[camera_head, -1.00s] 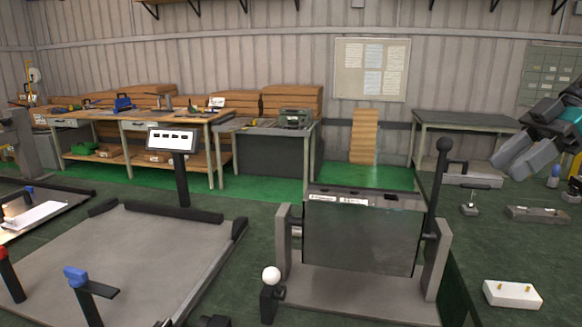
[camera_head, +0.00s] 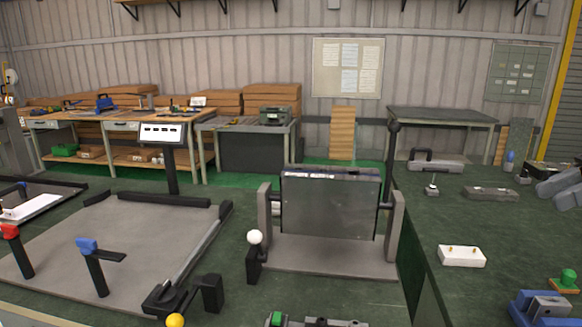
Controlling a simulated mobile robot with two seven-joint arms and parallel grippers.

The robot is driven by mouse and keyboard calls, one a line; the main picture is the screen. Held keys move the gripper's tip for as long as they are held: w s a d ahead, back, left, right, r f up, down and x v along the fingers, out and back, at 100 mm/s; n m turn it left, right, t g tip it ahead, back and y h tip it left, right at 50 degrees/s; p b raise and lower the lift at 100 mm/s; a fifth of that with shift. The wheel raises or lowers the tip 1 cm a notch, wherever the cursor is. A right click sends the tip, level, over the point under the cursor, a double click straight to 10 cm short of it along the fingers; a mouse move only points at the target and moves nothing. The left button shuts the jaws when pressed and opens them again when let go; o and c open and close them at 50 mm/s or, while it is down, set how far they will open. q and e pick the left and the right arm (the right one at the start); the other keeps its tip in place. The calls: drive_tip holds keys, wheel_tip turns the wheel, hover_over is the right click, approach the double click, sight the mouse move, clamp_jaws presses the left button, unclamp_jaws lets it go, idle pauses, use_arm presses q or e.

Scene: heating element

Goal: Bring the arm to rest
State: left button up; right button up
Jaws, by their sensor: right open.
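My right gripper (camera_head: 562,192) shows at the right edge in the head view, with two grey fingers apart and nothing seen between them. The rest of that arm is cut off by the frame. It hangs over or near the right end of the dark green work surface, apart from the white block. My left gripper is not in view. A tilted dark panel (camera_head: 330,208) stands in a grey bracket frame (camera_head: 394,235) in the middle. A white-knobbed lever (camera_head: 254,238) is at its left.
A white block with brass pins (camera_head: 462,256) lies right of centre. A blue vise-like device (camera_head: 540,308) is at the bottom right. A grey plate fixture (camera_head: 120,245) with red and blue handles fills the left. Free green surface (camera_head: 490,225) lies around the white block.

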drive_tip(key=s+d+f+m+t, duration=0.4)
drive_tip(key=s+d+f, duration=0.2)
drive_tip(key=s+f, duration=0.3)
drive_tip(key=s+d+f+m+t, duration=0.4)
drive_tip(key=s+d+f, duration=0.35)
drive_tip(key=s, duration=0.25)
drive_tip(key=s+a+f+m+t+h, duration=0.35)
drive_tip(key=s+f+m, duration=0.25)
drive_tip(key=s+f, duration=0.35)
drive_tip(key=s+a+f+m+t+h, duration=0.3)
drive_tip(key=s+a+f+m+t, duration=0.15)
drive_tip(key=s+f, duration=0.5)
drive_tip(key=w+a+f+n+g+h, duration=0.1)
drive_tip(key=w+a+f+n+g, duration=0.25)
drive_tip(key=w+a, duration=0.5)
drive_tip(key=w+a+f+n+g+h, duration=0.15)
drive_tip(key=w+a+f+n, duration=0.35)
drive_tip(key=w, duration=0.6)
drive_tip(key=w+a+r+g, duration=0.1)
drive_tip(key=a, duration=1)
drive_tip(key=w+a+r+m+g, duration=0.1)
drive_tip(key=a+g, duration=0.1)
drive_tip(key=a, duration=0.9)
drive_tip(key=shift+w+a, duration=0.25)
drive_tip(key=shift+a, duration=0.1)
